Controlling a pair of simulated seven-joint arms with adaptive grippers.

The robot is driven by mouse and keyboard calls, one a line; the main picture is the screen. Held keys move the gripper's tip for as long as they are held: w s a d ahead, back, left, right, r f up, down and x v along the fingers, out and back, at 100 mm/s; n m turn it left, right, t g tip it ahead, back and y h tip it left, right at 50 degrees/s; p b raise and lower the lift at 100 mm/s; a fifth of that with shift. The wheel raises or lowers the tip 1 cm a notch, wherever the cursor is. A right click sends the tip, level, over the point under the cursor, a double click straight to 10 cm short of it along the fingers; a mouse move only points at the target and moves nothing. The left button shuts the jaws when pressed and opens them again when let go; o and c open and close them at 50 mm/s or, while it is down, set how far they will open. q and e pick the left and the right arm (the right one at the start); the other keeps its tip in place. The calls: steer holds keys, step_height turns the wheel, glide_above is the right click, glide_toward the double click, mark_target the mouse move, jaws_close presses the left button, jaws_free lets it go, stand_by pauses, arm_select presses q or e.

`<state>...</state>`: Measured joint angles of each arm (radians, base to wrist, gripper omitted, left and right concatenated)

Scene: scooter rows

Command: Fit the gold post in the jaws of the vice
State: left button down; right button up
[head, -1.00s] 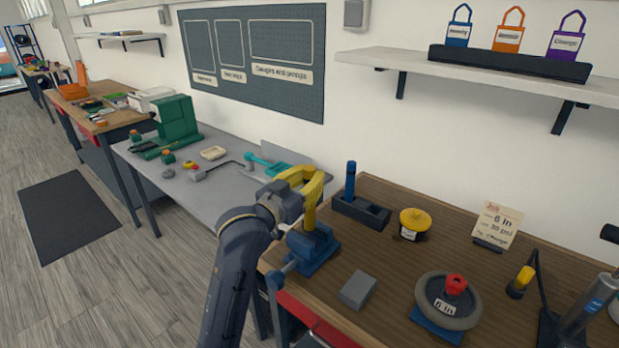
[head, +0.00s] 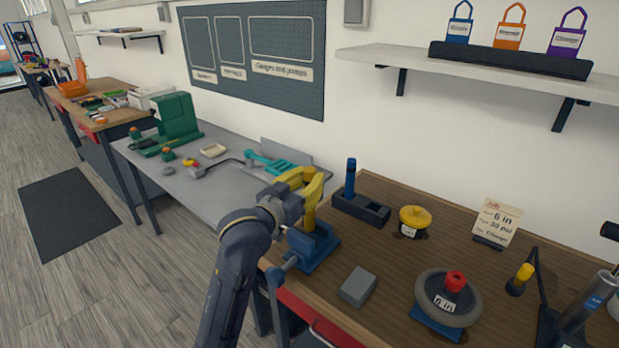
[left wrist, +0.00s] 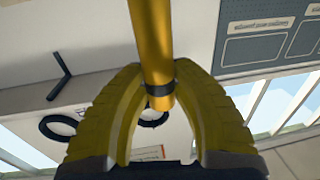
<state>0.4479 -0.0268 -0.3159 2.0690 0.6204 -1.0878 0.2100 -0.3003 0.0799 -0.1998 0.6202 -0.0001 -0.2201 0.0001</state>
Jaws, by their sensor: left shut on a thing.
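My left gripper (head: 312,190) has yellow fingers and is shut on the gold post (head: 309,217), above the blue vice (head: 316,250). The vice stands at the left front corner of the wooden bench. The post looks about upright, and its lower end meets the top of the vice in the head view. I cannot tell how deep it sits between the jaws. In the left wrist view the gold post (left wrist: 152,45), with a dark band near one end, lies between the yellow fingers (left wrist: 160,110). My right gripper is not in view.
On the wooden bench (head: 390,275) are a grey block (head: 358,287), a dark holder with a blue post (head: 350,180), a yellow-topped pot (head: 414,220), a wheel (head: 448,298) and a sign card (head: 497,221). A grey table (head: 215,190) stands to the left.

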arm_select(q)
steer(key=shift+f, duration=2.45)
stand_by(0.4)
steer(key=c, duration=1.1)
jaws_free()
steer(key=shift+f, duration=0.1)
steer(key=v, duration=1.2)
steer(key=shift+s, duration=0.1)
